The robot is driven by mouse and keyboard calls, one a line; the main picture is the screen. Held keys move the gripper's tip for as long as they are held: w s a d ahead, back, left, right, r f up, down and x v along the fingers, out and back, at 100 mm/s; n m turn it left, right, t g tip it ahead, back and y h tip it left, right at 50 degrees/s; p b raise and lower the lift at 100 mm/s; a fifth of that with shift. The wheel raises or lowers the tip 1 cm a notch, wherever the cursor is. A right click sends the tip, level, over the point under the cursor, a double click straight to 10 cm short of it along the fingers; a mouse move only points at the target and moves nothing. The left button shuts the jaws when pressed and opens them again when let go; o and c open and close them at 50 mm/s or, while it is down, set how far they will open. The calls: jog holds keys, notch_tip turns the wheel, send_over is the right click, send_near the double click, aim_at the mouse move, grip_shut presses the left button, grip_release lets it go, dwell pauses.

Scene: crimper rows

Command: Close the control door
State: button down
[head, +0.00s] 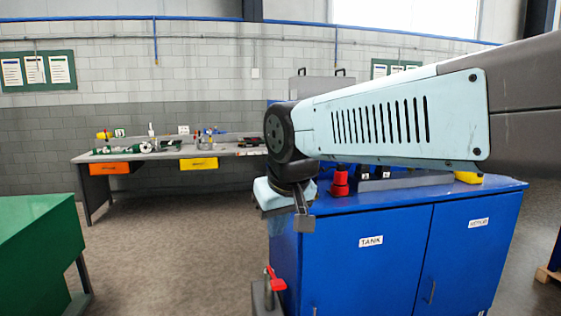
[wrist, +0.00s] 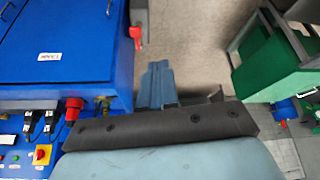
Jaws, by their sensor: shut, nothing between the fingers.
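A blue cabinet (head: 390,212) stands at the right in the head view. Its front has a door labelled TANK (head: 365,265) and a second door (head: 465,250) whose label is too small to read surely. Both look flush with the front. I cannot tell which door is the control door. My gripper (head: 303,215) is shut and empty, pointing down beside the cabinet's left front corner, apart from both door handles. In the wrist view, my gripper (wrist: 157,85) is over the floor to the right of the cabinet (wrist: 75,80).
A red-handled valve (head: 275,283) sticks out low at the cabinet's left. A green bench (head: 35,245) is at left. A workbench (head: 165,152) stands along the back wall. The floor between them is clear.

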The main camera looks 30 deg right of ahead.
jog(key=w+d+r+m+g+h, duration=0.1)
jog(key=w+d+r+m+h, duration=0.2)
jog(key=w, duration=0.5)
jog(key=w+d+r+g+h, duration=0.1)
jog(key=w+d+r, duration=0.2)
jog(key=w+r, duration=0.35)
jog(key=w+d+r+m+g+h, duration=0.1)
jog(key=w+d+r+m+h, duration=0.15)
jog(key=w, duration=0.65)
jog(key=d+f, duration=0.7)
jog(key=d, duration=0.3)
jog(key=shift+w+f, duration=0.15)
jog(key=shift+f, duration=0.1)
jog(key=shift+n, duration=0.25)
